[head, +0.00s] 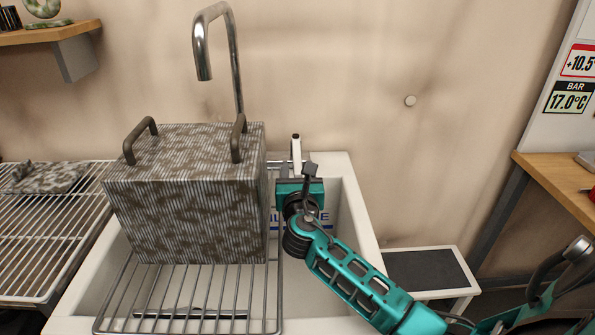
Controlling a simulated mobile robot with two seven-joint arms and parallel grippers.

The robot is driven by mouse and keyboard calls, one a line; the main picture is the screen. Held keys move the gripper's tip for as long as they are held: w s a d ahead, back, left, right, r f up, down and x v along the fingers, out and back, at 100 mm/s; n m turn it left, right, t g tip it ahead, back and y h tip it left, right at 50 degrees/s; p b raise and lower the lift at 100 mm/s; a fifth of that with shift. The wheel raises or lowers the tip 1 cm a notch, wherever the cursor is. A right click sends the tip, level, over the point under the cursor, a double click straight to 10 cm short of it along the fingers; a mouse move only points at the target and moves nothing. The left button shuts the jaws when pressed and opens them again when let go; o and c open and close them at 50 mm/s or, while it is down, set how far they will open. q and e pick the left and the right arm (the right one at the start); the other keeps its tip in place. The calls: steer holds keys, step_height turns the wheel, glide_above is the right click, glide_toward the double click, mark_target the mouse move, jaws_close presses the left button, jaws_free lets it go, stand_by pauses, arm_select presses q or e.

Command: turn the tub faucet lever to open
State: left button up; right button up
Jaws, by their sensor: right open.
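The tub faucet has a tall curved metal spout (235,65) rising behind the white tub (357,225). Its lever (296,150) is a short upright piece with a dark top, just right of the patterned box. My right gripper (299,182) is over the back of the tub, just in front of and below the lever in the picture. My left gripper is not in view.
A large patterned box (190,215) with two dark handles stands on a wire rack (215,300) over the tub, close left of my right gripper. Another wire rack (35,240) is at left. A wooden worktop (555,180) and a low dark-topped step (425,272) are at right.

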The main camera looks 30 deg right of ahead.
mark_target(297, 154)
steer(key=shift+b+x, duration=0.4)
steer(key=shift+x, duration=1)
steer(key=shift+c, duration=0.3)
jaws_close()
